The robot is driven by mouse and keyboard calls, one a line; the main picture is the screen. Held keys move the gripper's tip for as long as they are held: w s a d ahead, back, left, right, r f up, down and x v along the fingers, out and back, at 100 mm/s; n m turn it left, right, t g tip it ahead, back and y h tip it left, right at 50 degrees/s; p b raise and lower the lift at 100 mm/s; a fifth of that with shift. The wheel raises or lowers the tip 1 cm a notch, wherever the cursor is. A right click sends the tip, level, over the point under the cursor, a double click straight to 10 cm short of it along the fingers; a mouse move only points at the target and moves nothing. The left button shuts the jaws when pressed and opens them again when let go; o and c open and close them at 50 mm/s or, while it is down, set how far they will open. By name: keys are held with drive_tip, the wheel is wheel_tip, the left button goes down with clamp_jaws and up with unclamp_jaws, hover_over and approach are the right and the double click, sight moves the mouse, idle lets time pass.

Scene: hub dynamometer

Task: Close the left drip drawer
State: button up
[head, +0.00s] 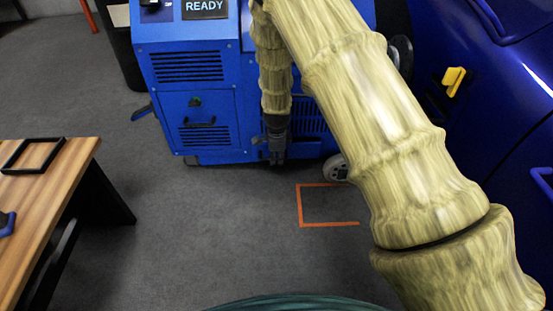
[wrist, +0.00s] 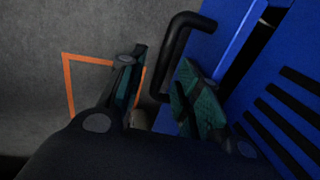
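The blue machine (head: 220,75) stands at the back in the head view. A blue front panel with a black handle (head: 198,121) is on its lower left; I cannot tell from here whether it stands out. My gripper (head: 275,152) hangs low in front of the machine, right of that handle, pointing down. In the wrist view my gripper (wrist: 160,98) is open, with nothing visibly held. A black bar handle (wrist: 180,50) on a blue front (wrist: 212,45) is close by the fingers; contact is unclear. A dark gap shows behind this front. I cannot tell which drawer it belongs to.
A wooden table (head: 50,190) with a black frame (head: 33,155) is at the left. A blue car (head: 490,90) stands at the right. An orange floor outline (head: 299,205) lies before the machine. The grey floor between is clear. My arm hides the machine's right part.

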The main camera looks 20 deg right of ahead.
drive_tip(key=shift+f, duration=0.25)
drive_tip(key=shift+c, duration=0.4)
clamp_jaws()
drive_tip(key=shift+w+d+r, duration=0.1)
drive_tip(key=shift+w+d, duration=0.05)
